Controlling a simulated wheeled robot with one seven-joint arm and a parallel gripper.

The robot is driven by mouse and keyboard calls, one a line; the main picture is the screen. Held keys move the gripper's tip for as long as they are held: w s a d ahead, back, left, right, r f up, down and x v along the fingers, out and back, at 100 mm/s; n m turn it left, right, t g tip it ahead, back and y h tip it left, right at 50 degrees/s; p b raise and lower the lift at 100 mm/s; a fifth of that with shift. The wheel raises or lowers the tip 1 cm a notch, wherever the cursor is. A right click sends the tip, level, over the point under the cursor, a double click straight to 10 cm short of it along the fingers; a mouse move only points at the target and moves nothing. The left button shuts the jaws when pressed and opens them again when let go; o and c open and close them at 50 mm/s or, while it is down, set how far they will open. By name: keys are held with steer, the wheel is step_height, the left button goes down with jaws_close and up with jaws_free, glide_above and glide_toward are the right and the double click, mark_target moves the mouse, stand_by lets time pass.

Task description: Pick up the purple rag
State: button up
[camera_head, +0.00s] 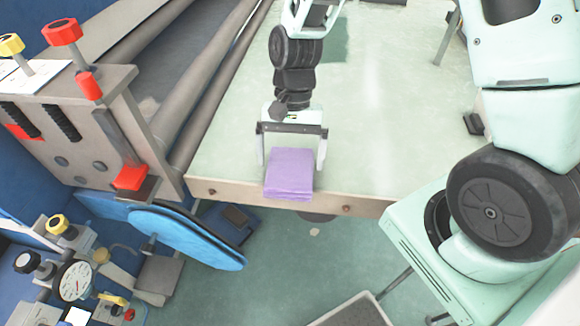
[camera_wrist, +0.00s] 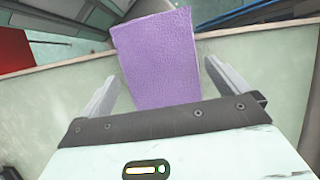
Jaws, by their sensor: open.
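The purple rag (camera_head: 290,174) is a folded, flat rectangle at the front edge of the pale green table (camera_head: 225,160), partly over the edge in the head view. My gripper (camera_head: 292,166) is at the rag, with one finger on each side of it. In the wrist view the rag (camera_wrist: 155,55) lies between the two spread fingers of my gripper (camera_wrist: 162,80) and extends beyond their tips. The gripper is open, with a gap between each finger and the rag. The rag's near end is hidden behind the gripper body in the wrist view.
A grey machine frame (camera_head: 110,135) with red and yellow knobs stands at the left, beside long rollers (camera_head: 215,75). A blue padded part (camera_head: 180,237) and a gauge (camera_head: 74,279) are at lower left. The table right of my gripper is clear.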

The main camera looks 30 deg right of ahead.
mark_target(290, 166)
steer(key=shift+x, duration=1.1)
steer(key=c, duration=0.7)
steer(key=shift+r, duration=0.1)
step_height(290, 166, up, 10)
steer(key=b, duration=0.1)
steer(key=o, duration=0.4)
steer(key=c, duration=0.3)
